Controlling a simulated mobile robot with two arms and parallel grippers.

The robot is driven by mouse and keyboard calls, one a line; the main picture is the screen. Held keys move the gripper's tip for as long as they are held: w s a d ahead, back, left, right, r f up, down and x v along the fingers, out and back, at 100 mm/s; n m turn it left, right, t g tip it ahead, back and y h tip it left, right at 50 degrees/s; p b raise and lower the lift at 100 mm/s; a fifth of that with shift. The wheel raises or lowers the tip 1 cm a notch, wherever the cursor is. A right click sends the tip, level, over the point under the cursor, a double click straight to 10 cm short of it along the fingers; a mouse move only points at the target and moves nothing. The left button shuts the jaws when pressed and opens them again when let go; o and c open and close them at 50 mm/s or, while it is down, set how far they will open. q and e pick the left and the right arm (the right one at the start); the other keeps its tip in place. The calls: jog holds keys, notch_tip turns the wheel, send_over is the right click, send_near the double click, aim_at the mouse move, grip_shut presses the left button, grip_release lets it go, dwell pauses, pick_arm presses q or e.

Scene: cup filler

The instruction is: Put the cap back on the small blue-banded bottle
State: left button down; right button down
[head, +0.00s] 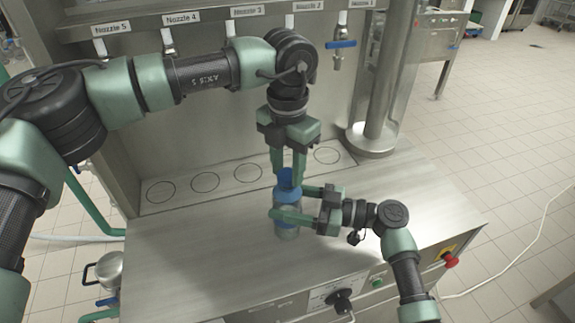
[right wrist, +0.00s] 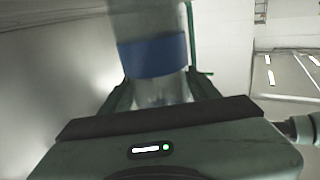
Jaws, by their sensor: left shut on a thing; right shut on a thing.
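The small bottle (head: 287,233) stands upright on the steel counter, clear with a blue band (head: 286,195). My right gripper (head: 289,203) is shut on it from the right, with a finger on each side. The right wrist view shows the bottle's clear body and blue band (right wrist: 152,57) close up between the fingers; its top is out of that view. My left gripper (head: 289,172) points down directly above the bottle, shut on the blue cap (head: 289,178). The cap is at the bottle's top; whether it touches the neck I cannot tell.
The counter (head: 190,255) is clear to the left of the bottle. Behind are marked circles (head: 205,182) under a row of nozzles (head: 168,38). A steel column (head: 378,90) stands at the back right. Knobs and a red button (head: 451,261) line the front.

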pick_arm(q)
jog(key=shift+f, duration=0.3)
